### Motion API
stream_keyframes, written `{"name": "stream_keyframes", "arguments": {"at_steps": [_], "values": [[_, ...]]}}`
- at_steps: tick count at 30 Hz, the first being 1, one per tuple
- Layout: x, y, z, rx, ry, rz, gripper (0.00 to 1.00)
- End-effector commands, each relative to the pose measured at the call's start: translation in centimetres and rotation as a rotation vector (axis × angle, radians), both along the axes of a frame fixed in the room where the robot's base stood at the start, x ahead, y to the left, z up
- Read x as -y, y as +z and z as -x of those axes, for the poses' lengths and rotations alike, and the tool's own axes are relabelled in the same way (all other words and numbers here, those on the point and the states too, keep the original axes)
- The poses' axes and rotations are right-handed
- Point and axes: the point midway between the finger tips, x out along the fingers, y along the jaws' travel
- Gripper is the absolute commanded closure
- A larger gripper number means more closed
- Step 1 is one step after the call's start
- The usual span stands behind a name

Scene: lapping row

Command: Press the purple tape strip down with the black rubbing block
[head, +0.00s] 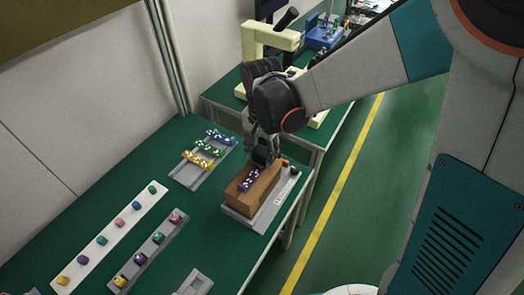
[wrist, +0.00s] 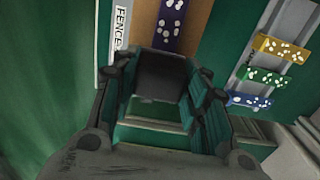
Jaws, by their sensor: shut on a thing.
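My gripper (head: 264,141) is shut on the black rubbing block (head: 261,156), at the far end of a brown wooden block (head: 263,192). In the wrist view the black rubbing block (wrist: 160,76) sits between the two fingers. The purple tape strip (head: 248,183), with white spots, lies on top of the brown block; it also shows in the wrist view (wrist: 172,24), just beyond the rubbing block. Part of the strip may be hidden under the rubbing block. I cannot tell whether the rubbing block touches the strip.
The brown block stands on a grey fixture (head: 241,215) labelled FENCE at the green bench's right edge. A grey rack (head: 183,175) to its left holds blue, green and yellow spotted strips. White (head: 102,230) and grey (head: 150,242) trays hold coloured pieces nearer. A cream frame (head: 249,45) stands behind.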

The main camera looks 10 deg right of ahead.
Motion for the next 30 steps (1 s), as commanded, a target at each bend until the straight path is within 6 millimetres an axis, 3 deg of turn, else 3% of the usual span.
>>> {"name": "stream_keyframes", "arguments": {"at_steps": [30], "values": [[-0.01,-0.86,0.0,0.0,0.0,0.0,0.78]]}}
